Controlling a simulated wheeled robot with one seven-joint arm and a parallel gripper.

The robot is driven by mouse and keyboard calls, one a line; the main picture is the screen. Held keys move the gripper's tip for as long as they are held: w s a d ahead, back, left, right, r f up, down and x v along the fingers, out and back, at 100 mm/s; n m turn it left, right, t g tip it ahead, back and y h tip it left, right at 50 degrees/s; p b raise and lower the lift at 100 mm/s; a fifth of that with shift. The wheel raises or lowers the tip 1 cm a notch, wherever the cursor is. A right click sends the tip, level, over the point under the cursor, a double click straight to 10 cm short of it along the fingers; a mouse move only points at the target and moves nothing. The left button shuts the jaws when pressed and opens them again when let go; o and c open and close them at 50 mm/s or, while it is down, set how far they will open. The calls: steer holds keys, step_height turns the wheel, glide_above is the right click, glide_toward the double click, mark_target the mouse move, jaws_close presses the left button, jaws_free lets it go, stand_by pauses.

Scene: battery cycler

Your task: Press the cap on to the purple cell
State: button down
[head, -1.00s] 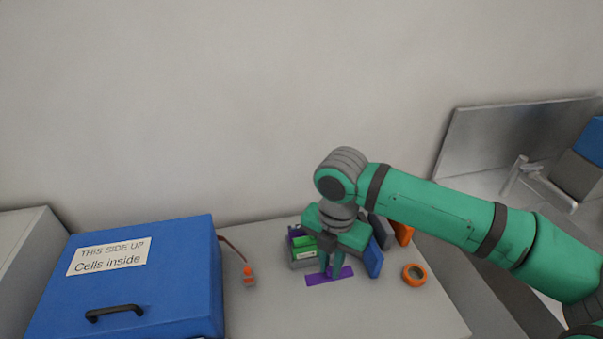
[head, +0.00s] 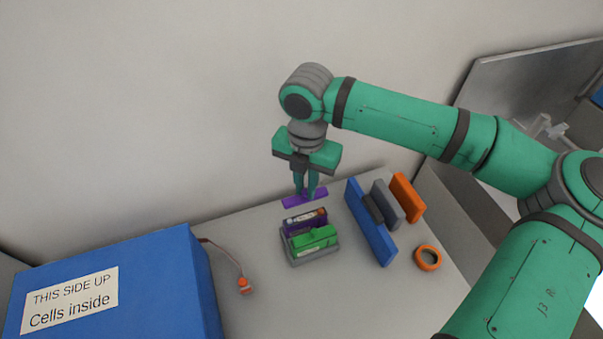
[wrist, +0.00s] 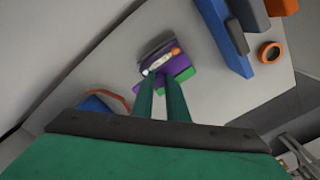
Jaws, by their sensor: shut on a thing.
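My gripper (head: 305,196) is shut on a flat purple cap (head: 291,201), a strip that sticks out on both sides of the fingers. In the head view the cap appears above the purple cell (head: 305,219), with a gap between them. The cell stands in a small grey tray (head: 296,263), beside a green-topped cell (head: 315,238) nearer the head camera. The purple cell's top shows a white and an orange end. In the wrist view my gripper (wrist: 160,80) is over the tray area, and the fingers and cap hide part of the cells.
Right of the tray stand a blue plate (head: 370,226), a grey plate (head: 388,203) and an orange plate (head: 407,197). An orange ring (head: 428,257) lies in front of them. A blue box (head: 150,285) and an orange-ended cable (head: 244,286) are at left. The wall is behind.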

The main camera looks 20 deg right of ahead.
steer(key=shift+f, duration=3.6)
steer(key=shift+d+f, duration=0.15)
steer(key=shift+f, duration=0.25)
steer(key=shift+f, duration=0.3)
steer(key=c, duration=1.7)
jaws_free()
steer(key=shift+o, duration=0.8)
steer(key=o, duration=0.4)
steer(key=shift+c, duration=0.2)
